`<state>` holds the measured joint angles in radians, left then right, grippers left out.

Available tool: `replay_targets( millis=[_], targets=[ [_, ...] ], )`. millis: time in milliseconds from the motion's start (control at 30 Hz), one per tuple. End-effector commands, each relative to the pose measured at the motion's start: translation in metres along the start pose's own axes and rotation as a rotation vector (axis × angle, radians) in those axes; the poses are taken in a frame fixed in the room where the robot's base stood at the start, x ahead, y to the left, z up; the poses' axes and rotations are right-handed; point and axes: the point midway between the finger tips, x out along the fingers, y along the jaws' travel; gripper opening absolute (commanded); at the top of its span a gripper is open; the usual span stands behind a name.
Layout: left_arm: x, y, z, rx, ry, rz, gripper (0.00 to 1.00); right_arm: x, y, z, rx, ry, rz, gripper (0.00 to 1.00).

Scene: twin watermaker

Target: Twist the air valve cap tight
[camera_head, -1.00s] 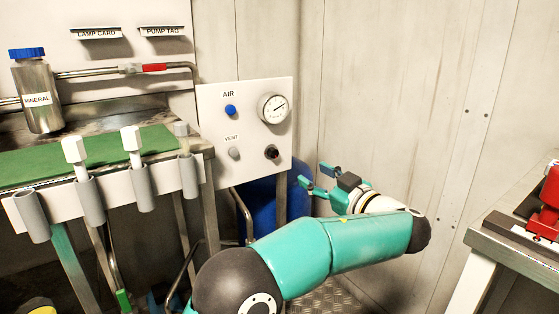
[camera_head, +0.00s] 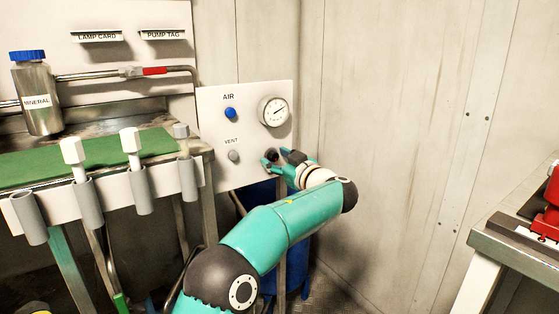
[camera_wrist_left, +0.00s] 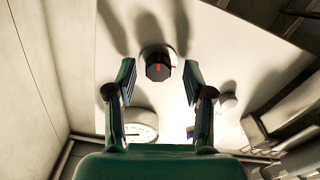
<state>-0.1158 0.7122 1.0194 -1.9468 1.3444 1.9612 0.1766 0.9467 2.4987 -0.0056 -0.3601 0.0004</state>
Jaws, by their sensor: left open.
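The white panel (camera_head: 212,150) carries a blue cap (camera_head: 230,112) below the word AIR. A dark round knob (camera_head: 271,154) sits at the panel's lower right. My left gripper (camera_head: 275,159) is at this dark knob, which it partly hides in the head view. In the left wrist view the dark knob (camera_wrist_left: 158,66), with red marks on its face, lies between the tips of my open left gripper (camera_wrist_left: 159,72). Gaps show on both sides of it; I cannot tell how deep the fingers reach. My right gripper is not in view.
A gauge (camera_head: 273,111) sits above the dark knob, and a grey VENT knob (camera_head: 233,156) to its left. A bench with a green mat (camera_head: 100,150) and holders stands left. A blue drum (camera_head: 300,243) is below. A table (camera_head: 495,238) stands right.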

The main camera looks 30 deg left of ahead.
Motion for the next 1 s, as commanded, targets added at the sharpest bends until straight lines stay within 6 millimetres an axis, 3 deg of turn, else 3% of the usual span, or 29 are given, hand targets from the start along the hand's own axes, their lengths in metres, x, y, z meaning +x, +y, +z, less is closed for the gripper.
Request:
replay_targets(
  millis=[167, 467, 533, 1000],
  targets=[
    [-0.0001, -0.0002, 0.0001, 0.0, 0.0, 0.0, 0.49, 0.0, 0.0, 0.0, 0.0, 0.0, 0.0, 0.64],
    [-0.0001, -0.0008, 0.0002, 0.0, 0.0, -0.002, 0.0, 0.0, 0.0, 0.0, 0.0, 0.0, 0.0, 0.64],
    [-0.0071, 0.0031, 0.0015, 0.0, -0.001, 0.001, 0.0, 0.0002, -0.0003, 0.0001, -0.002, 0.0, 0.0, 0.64],
    [0.0015, -0.0023, 0.0003, 0.117, 0.0, -0.007, 0.0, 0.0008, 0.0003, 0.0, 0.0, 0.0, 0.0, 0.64]
  ],
)
